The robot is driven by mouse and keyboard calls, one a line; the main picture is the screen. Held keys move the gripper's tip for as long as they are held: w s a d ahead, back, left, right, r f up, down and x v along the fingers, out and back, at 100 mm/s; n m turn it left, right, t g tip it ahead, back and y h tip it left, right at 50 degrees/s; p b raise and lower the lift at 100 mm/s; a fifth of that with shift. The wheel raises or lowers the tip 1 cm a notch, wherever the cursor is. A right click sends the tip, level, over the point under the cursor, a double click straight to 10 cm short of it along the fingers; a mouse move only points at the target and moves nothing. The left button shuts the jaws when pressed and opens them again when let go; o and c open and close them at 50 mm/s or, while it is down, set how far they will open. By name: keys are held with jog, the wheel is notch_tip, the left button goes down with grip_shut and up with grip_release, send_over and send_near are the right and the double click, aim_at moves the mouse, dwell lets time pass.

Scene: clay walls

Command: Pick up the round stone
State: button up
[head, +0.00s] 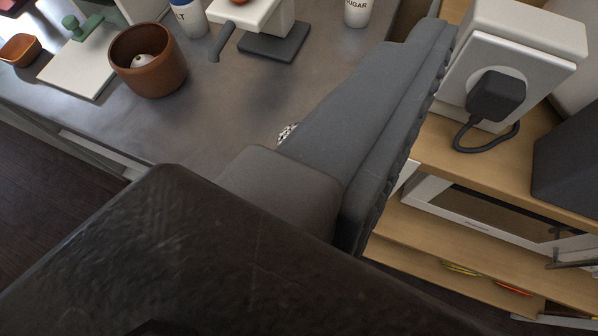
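A small, speckled grey-and-white rounded thing (287,132) shows at the left edge of my gripper, on or above the grey counter (215,125). Most of it is hidden behind the gripper, so I cannot tell whether it is the round stone or whether it is touched. A brown pot (148,72) at the upper left holds a pale rounded thing (143,61), only partly visible. My gripper (425,40) is a large dark grey shape reaching to the upper right over the counter's right side. I cannot make out a gap between its fingers.
A white board (78,72) with a green object lies left of the pot. White canisters (357,10) and a white device on a dark base (273,45) stand at the back. A white socket box with a black plug (496,95) and wooden shelves (470,265) are at right.

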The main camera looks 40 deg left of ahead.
jog(key=s+a+f+n+g+y+p, duration=0.15)
jog(key=a+f, duration=0.25)
jog(key=f, duration=0.6)
jog(key=s+a+f+n+g+y, duration=0.1)
jog(key=s+a+f+g+y, duration=0.15)
jog(key=a+f, duration=0.45)
jog(key=shift+t, duration=0.5)
jog(key=w+a+f+b, duration=0.1)
jog(key=w+f, duration=0.1)
jog(key=w, duration=0.1)
jog(key=w+a+f+b, duration=0.1)
jog(key=w+f, duration=0.2)
jog(key=w+f+b, duration=0.1)
jog(key=w+f, duration=0.2)
jog(key=w, duration=0.1)
jog(key=shift+a, duration=0.4)
jog(key=c, duration=1.2)
